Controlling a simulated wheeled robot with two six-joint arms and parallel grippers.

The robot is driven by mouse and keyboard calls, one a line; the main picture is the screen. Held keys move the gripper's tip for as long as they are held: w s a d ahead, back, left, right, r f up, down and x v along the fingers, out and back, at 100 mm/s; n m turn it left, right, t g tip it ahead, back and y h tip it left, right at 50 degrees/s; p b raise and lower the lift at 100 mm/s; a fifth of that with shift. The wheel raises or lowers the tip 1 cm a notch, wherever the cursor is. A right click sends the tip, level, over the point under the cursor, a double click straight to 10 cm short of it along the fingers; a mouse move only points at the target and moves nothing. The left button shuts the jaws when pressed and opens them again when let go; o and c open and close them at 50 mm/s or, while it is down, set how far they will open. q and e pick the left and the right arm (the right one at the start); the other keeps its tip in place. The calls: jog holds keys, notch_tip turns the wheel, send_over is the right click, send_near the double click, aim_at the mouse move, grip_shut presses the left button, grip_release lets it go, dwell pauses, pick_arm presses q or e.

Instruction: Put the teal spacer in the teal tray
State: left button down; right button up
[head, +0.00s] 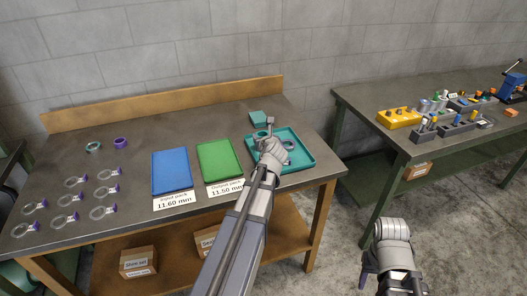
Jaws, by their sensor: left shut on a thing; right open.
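The teal tray (308,163) lies at the right end of the left workbench. Grey ring-shaped parts (289,145) show in it beside my gripper. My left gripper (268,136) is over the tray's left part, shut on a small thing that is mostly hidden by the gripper. I cannot tell whether that thing is the teal spacer. A ring with a teal tint (93,147) lies at the bench's far left. A flat teal block (258,117) sits behind the tray. My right gripper (388,255) is open, low in front of the right bench, its fingertips unclear.
A blue pad (171,172) and a green pad (219,160) with labels lie left of the tray. A purple ring (120,142) and several tagged clear rings (75,181) lie further left. The right bench (370,101) holds a yellow block (398,117) and several small parts.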

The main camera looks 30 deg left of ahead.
pick_arm(q)
jog(key=shift+f+b, duration=1.9)
jog(key=shift+b, duration=0.05)
jog(key=shift+r, duration=0.15)
jog(key=shift+c, duration=2.2)
grip_release()
jog(key=shift+r, duration=0.1)
jog(key=p+v, duration=0.5)
jog(key=v, duration=0.7)
